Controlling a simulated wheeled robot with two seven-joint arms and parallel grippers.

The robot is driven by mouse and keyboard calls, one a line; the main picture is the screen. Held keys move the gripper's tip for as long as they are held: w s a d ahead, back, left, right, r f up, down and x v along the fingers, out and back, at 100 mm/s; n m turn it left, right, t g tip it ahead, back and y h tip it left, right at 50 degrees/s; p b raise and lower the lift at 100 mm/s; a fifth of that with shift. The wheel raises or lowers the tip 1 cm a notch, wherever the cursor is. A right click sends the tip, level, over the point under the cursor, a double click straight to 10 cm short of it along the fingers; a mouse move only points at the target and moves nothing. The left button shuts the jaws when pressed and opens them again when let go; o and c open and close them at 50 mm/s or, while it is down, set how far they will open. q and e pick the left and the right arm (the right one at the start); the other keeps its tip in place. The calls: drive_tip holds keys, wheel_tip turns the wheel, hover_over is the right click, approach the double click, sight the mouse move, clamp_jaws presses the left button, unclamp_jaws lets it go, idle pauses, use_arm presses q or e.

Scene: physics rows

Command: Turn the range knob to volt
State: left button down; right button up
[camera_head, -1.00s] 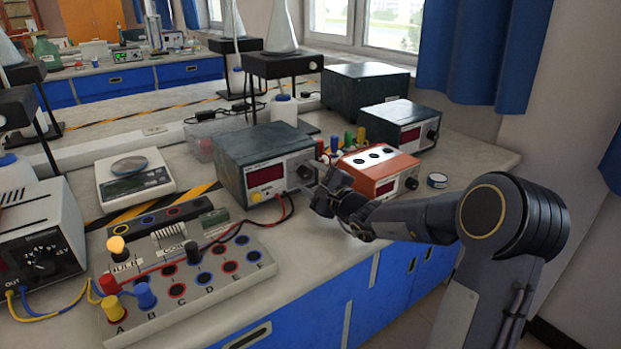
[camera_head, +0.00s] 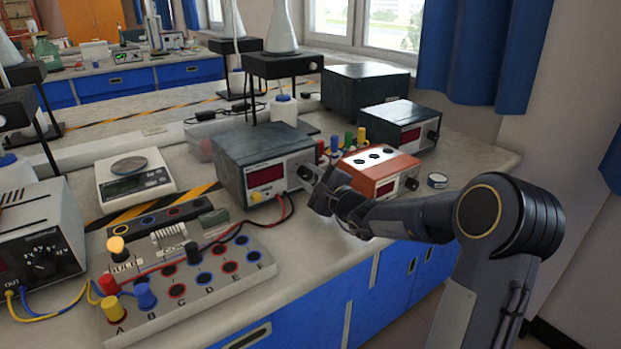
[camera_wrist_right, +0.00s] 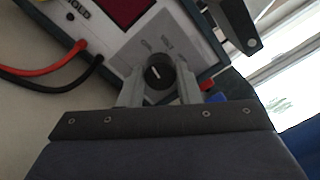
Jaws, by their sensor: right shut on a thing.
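The meter (camera_head: 262,160) is a dark box with a pale front and a red display, standing mid-bench in the head view. Its black round range knob (camera_wrist_right: 158,73) shows in the right wrist view, with a white mark on its face and small printed labels above it, one seeming to read VOLT. My right gripper (camera_wrist_right: 159,88) has a finger on each side of the knob and is shut on it. In the head view my right gripper (camera_head: 308,182) is at the right of the meter's front and mostly hides the knob. My left gripper is not in view.
An orange-fronted box (camera_head: 376,171) stands close to the right of my gripper. Red and black leads (camera_head: 287,207) run from the meter to the terminal board (camera_head: 205,290) at front left. A digital scale (camera_head: 134,180) stands behind the board.

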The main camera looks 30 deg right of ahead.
drive_tip(key=m+b, duration=0.1)
drive_tip(key=m, duration=0.8)
drive_tip(key=shift+m, duration=0.3)
idle(0.4)
drive_tip(key=o, duration=1)
drive_tip(key=shift+c, duration=0.2)
drive_tip(key=shift+s+d, duration=0.1)
drive_tip(key=shift+s, duration=0.05)
drive_tip(key=s, duration=0.7)
drive_tip(key=shift+s+d, duration=0.25)
drive_tip(key=shift+s, duration=0.05)
